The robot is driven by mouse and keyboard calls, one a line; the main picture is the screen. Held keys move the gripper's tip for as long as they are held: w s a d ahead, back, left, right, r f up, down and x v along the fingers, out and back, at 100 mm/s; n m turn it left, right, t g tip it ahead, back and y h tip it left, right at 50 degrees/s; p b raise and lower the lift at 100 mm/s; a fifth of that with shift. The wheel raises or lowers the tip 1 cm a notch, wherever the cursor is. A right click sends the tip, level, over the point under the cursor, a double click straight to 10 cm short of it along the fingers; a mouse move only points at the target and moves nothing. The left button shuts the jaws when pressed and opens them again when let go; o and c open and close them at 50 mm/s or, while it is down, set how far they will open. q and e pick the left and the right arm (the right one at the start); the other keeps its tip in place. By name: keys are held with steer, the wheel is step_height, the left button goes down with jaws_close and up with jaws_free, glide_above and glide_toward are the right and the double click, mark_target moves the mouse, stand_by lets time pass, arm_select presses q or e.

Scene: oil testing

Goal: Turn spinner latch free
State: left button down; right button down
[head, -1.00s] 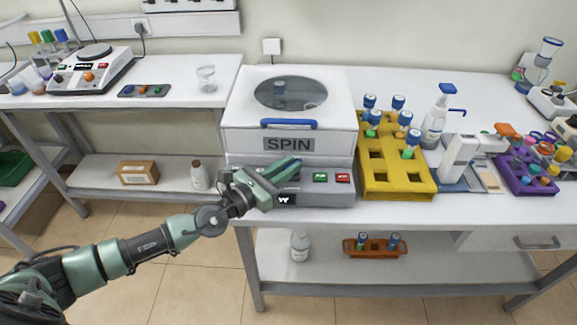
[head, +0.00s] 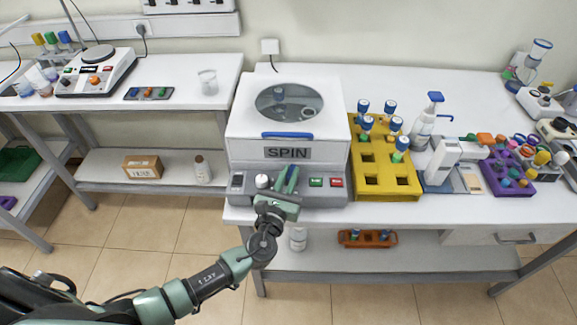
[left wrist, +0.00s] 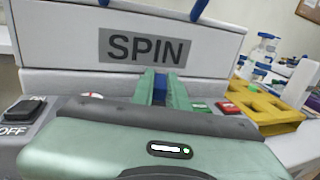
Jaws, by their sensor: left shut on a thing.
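The white spinner (head: 240,125) stands on the bench with its lid down, a round window on top and a blue handle (head: 288,135) at the front. It also shows in the left wrist view (left wrist: 60,45) with its SPIN label. My left gripper (head: 287,180) is at the front control panel, below the label. Its green fingers are shut on a narrow blue piece, the spinner latch (left wrist: 160,86), which stands upright between them in the left wrist view. The gripper body hides the lower part of the latch. My right gripper is not in view.
The panel has a black switch (left wrist: 25,107), a white knob (head: 262,181), a green button (head: 316,182) and a red button (head: 337,182). A yellow rack (head: 385,182) with blue-capped tubes stands close on the right.

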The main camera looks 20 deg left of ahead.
arm_select(q)
steer(key=shift+d+n+g+y, duration=0.15)
steer(key=shift+n+y, duration=0.6)
steer(key=shift+y, duration=0.4)
steer(key=shift+d+n+g+y, duration=0.15)
steer(key=shift+n+y, duration=0.6)
steer(key=shift+y, duration=0.4)
steer(key=shift+a, duration=0.1)
steer(key=c, duration=1.4)
jaws_free()
